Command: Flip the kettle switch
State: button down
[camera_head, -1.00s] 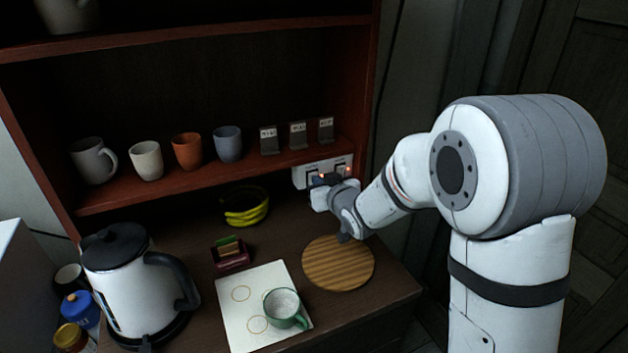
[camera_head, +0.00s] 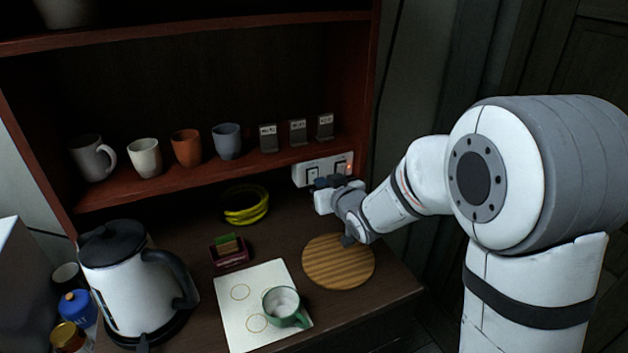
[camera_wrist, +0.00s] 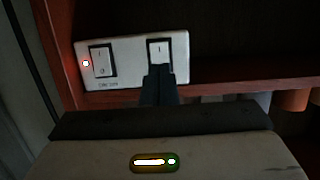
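A white switch panel (camera_head: 328,168) with two rocker switches is on the shelf's front edge. In the head view the left switch (camera_head: 312,174) shows no light; the right one (camera_head: 342,166) has a red light beside it. The wrist view shows the panel (camera_wrist: 125,62) rotated, with the lit switch (camera_wrist: 102,61) left and the unlit one (camera_wrist: 160,52) right. My gripper (camera_head: 322,184) is shut and empty, its fingertips (camera_wrist: 160,72) at the unlit switch's edge; I cannot tell if they touch. The label is unreadable. The white kettle (camera_head: 128,275) stands at the counter's left.
Several cups and three small labelled stands (camera_head: 297,132) stand on the shelf (camera_head: 240,177) above. A yellow banana-like item (camera_head: 246,214), a small box (camera_head: 230,252), a white board (camera_head: 240,320) with a green mug (camera_head: 285,307), and a round wooden board (camera_head: 338,270) are on the counter.

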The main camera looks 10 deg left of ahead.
jog(key=s+d, duration=0.1)
jog(key=s+d+b, duration=0.1)
jog(key=s, duration=0.1)
jog(key=shift+s+d, duration=0.25)
jog(key=shift+s, duration=0.05)
dwell(0.3)
jog(key=s+d+m+g+h, duration=0.1)
jog(key=s+d+m+h, duration=0.3)
jog(key=d, duration=0.6)
jog(key=s+d+m+g+h, duration=0.1)
jog(key=s+d+g, duration=0.3)
jog(key=s, duration=0.7)
jog(key=s+d+m+g+h, duration=0.1)
jog(key=s+d+g+h, duration=0.2)
jog(key=s+d, duration=0.5)
jog(key=s+g, duration=0.1)
jog(key=s, duration=0.2)
jog(key=shift+s+d+f+m, duration=0.25)
jog(key=shift+s+d+m, duration=0.1)
jog(key=shift+d+m, duration=0.05)
